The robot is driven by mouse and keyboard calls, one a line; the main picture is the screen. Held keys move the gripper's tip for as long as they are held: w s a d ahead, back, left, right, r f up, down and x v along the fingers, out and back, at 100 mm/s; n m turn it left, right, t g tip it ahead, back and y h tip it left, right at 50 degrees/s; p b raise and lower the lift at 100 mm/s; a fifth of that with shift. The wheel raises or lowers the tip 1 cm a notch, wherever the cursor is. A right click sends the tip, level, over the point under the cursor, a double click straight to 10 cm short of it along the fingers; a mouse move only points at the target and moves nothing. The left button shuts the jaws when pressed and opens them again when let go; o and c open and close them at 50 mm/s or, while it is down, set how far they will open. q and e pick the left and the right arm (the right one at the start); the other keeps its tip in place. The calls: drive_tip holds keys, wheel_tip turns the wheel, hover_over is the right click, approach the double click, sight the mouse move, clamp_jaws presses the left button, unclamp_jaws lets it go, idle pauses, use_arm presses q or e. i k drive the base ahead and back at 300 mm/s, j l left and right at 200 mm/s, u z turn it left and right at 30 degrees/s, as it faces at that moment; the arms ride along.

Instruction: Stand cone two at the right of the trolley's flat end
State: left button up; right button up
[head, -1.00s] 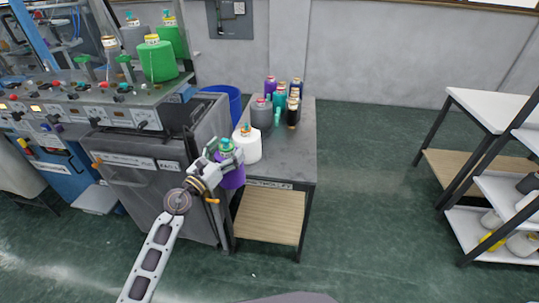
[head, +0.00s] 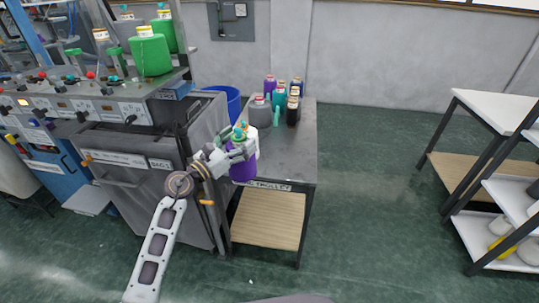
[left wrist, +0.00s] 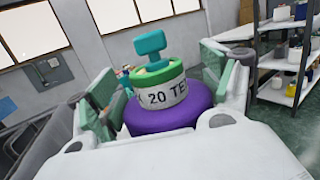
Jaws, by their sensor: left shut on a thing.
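My left gripper (head: 236,153) is shut on a purple yarn cone (head: 242,174), held upright over the near left edge of the trolley (head: 300,160). In the left wrist view the cone (left wrist: 165,119) sits between the two finger pads, with a green and white band reading "20 TE" and a teal piece on top. Whether the cone touches the top is unclear. My right gripper is out of view.
A white cone is mostly hidden behind my gripper. A grey cone (head: 259,114) and several purple, teal and black cones stand at the trolley's far end. The near right of its top is bare. A grey machine cabinet (head: 130,165) stands left; shelves (head: 500,215) stand right.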

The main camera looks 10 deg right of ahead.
sight(287, 161)
drive_tip(key=i+l, duration=0.2)
drive_tip(key=l, duration=0.15)
drive_tip(key=i+l, duration=0.2)
drive_tip(key=l, duration=0.15)
drive_tip(key=i+l, duration=0.2)
drive_tip(key=l, duration=0.1)
